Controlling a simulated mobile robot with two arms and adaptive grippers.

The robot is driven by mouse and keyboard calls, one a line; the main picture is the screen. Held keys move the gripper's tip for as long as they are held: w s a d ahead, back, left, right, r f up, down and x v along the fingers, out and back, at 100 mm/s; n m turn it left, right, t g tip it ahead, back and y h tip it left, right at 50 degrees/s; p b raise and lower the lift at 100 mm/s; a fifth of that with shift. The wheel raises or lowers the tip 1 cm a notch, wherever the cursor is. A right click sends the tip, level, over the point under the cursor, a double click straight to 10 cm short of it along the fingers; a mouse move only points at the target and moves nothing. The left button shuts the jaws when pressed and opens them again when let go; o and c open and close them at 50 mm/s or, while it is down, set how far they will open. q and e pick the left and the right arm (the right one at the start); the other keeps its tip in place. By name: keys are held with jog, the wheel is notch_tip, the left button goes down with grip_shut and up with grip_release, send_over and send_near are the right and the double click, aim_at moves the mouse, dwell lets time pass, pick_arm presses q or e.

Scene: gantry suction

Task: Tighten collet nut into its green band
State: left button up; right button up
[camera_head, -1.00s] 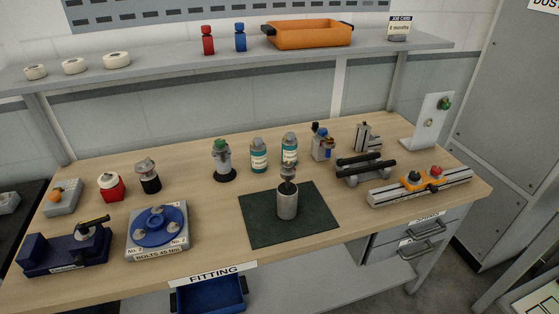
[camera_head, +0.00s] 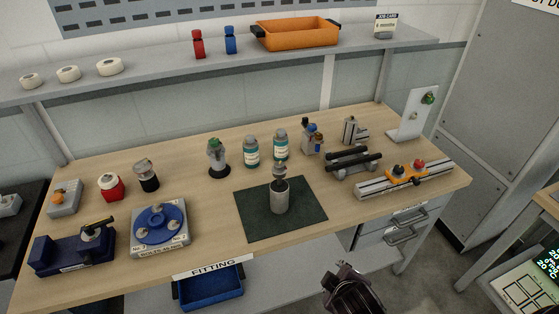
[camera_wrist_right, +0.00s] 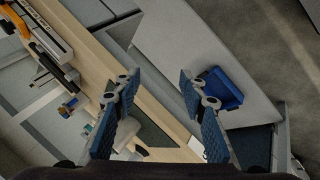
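A grey cylinder with a dark metal tool standing in its top (camera_head: 280,195) is upright on a dark green mat (camera_head: 252,222) at the bench middle. I cannot tell whether its upper part is the collet nut; no green band can be made out on it. A grey fixture with a green part on top (camera_head: 217,160) stands on a black base behind the mat. My right gripper (camera_head: 352,290) is in front of the bench, apart from everything on it. In the right wrist view its fingers (camera_wrist_right: 159,80) are spread with nothing between them. My left gripper is out of view.
Two teal-labelled bottles (camera_head: 251,152) stand behind the mat. A blue round bolt fixture (camera_head: 160,224) is left, a rail with an orange clamp (camera_head: 435,175) right. A blue bin (camera_head: 210,290) is below the front edge. The shelf (camera_head: 160,80) spans the back.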

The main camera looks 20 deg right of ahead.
jog(key=w+d+r+n+t+h, duration=0.25)
jog(key=w+r+n, duration=0.2)
jog(key=w, duration=0.25)
jog(key=n+t+y, duration=0.4)
jog(key=n+t, duration=0.5)
jog(key=n, duration=1.4)
send_near(281, 169)
jog(key=w, duration=0.4)
jog(key=shift+w+r+g, duration=0.1)
jog(key=shift+r+g, duration=0.15)
jog(key=shift+r, duration=0.15)
jog(key=shift+w+d, duration=0.1)
jog(key=shift+w, duration=0.3)
jog(key=w+p, duration=0.1)
jog(key=w, duration=0.5)
jog(key=shift+w+d, duration=0.15)
jog(key=shift+w, duration=0.1)
jog(key=shift+c, duration=0.6)
